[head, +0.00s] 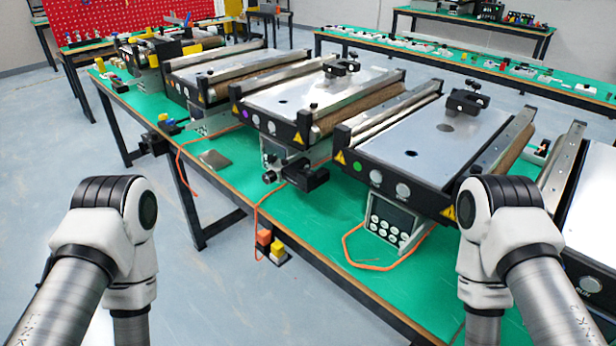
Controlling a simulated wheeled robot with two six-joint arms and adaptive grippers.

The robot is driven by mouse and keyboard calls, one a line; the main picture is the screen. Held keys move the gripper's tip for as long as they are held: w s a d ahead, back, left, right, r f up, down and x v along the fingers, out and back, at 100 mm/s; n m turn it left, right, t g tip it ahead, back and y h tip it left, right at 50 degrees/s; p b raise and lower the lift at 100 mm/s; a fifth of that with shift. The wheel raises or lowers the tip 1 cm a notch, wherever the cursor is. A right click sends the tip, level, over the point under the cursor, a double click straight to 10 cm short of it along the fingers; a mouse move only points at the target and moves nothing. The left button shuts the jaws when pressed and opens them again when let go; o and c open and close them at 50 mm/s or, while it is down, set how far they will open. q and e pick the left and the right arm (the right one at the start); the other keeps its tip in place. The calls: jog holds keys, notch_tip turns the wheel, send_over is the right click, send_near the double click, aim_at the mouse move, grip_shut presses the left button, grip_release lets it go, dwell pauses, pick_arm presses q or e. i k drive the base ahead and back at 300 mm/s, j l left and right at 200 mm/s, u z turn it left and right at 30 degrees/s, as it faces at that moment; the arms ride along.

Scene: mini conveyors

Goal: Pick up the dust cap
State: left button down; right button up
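I cannot pick out the dust cap with certainty. Small dark round spots show on the metal tops of the mini conveyors, one on the nearer middle conveyor (470,140) and one on the conveyor to its left (290,97); I cannot tell whether they are caps or holes. Neither gripper is in view. Only my two arms show, bent at the lower left and lower right, and their ends are out of the picture.
The conveyors stand in a row on a green-topped table (330,205). Black clamp-like parts (305,174) sit near its front edge, beside an orange cable (352,250). A grey plate (215,159) lies further left.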

aim_at(277, 248)
jog(key=i+j+z, duration=0.15)
jog(key=j+z, duration=0.7)
jog(key=j, duration=0.15)
